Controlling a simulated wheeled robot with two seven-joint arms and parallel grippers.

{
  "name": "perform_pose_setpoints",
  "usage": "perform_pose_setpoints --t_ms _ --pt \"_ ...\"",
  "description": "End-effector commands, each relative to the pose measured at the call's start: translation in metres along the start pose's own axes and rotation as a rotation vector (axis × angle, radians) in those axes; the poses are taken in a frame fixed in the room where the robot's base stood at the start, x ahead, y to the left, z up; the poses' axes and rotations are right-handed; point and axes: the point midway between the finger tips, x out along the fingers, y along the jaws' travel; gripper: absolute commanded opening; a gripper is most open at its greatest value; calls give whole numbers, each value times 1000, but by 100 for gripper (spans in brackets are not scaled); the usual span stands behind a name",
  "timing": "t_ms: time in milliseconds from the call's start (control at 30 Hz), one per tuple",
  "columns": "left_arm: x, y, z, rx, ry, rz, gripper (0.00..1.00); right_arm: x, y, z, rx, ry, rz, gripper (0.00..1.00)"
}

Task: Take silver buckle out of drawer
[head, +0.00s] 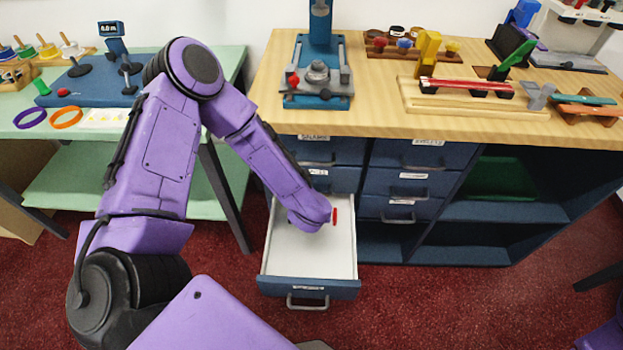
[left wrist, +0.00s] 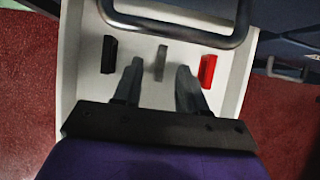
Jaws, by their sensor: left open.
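The open drawer (head: 285,262) is pulled out below the counter, with a white inside. In the left wrist view, the silver buckle (left wrist: 161,58) lies in it as a small grey bar between a black piece and a red piece. My left gripper (left wrist: 159,68) is open over the drawer, its two fingers on either side of the silver buckle. I cannot tell how high the fingertips are above the drawer floor. In the head view, my left arm hides the gripper and the buckle. My right gripper is not in view.
The black piece (left wrist: 109,54) lies left of the fingers and the red piece (left wrist: 208,70) close to the right finger. A metal bar handle (left wrist: 175,35) crosses the top of the wrist view. Closed blue drawers (head: 408,183) stand right of the open one. The wooden counter (head: 390,122) overhangs behind.

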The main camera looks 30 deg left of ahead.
Motion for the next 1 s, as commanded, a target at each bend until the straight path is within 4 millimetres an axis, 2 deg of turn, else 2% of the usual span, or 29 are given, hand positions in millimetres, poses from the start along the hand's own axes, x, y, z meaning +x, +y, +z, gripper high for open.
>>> perform_pose_setpoints --t_ms 33,133,367,400,500,833,1000 --pt "10 0 -1 3 0 3 42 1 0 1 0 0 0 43" --pt "21 0 -1 2 1 1 42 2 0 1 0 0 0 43" --pt "23 0 0 3 1 0 42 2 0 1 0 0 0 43" --pt "23 0 0 3 1 0 28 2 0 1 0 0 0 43" --pt "23 0 -1 3 1 0 0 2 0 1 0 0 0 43" --pt "22 0 0 3 1 -1 0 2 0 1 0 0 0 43" --pt "12 -1 6 0 -1 -2 0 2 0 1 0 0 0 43"
